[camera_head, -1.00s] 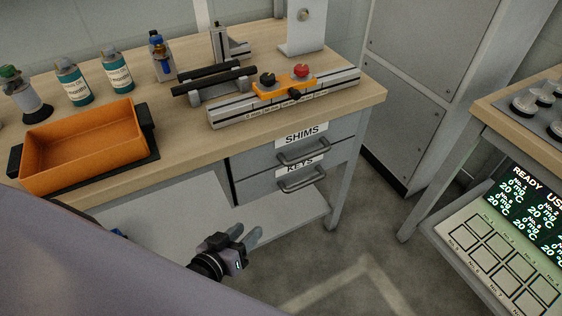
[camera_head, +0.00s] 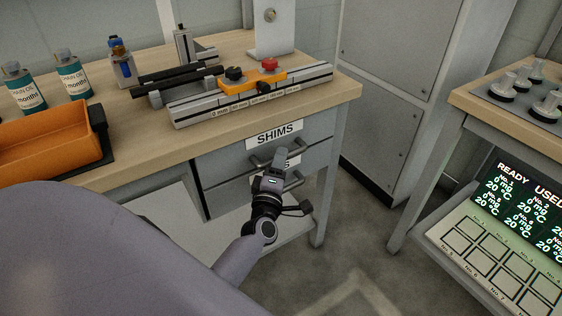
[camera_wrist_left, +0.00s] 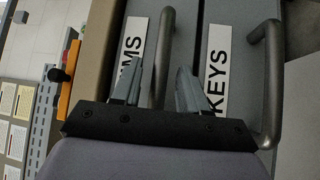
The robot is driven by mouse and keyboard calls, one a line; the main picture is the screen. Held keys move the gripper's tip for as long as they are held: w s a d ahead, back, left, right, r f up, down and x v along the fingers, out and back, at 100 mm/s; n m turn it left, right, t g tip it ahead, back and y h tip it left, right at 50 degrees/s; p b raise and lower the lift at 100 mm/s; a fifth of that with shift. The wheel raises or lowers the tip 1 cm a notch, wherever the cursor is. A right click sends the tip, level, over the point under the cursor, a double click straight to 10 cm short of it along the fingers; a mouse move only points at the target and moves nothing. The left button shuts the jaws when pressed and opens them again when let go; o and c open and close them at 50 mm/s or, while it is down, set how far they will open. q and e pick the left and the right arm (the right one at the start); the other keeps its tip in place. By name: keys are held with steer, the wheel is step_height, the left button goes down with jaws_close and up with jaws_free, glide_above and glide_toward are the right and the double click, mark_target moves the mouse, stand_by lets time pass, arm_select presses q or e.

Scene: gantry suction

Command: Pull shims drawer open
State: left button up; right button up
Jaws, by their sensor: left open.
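The shims drawer (camera_head: 226,166) is the upper grey drawer under the bench top, with a white SHIMS label (camera_head: 273,135). It looks shut. Its grey bar handle (camera_wrist_left: 166,45) shows in the wrist view, where it lies between the two fingers. My left gripper (camera_head: 280,158) is open in front of this handle and hides part of it in the head view. I cannot tell whether the fingers touch the bar. My right gripper is in neither view.
The keys drawer (camera_head: 226,195) with its own handle (camera_wrist_left: 271,80) is just below, close to the gripper. The bench top (camera_head: 130,148) overhangs the drawers and carries an orange bin (camera_head: 50,140). A scale table (camera_head: 490,115) stands at right; open floor lies between.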

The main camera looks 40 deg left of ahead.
arm_select(q)
steer(key=shift+x, duration=0.8)
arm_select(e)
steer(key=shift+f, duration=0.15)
arm_select(q)
jaws_close()
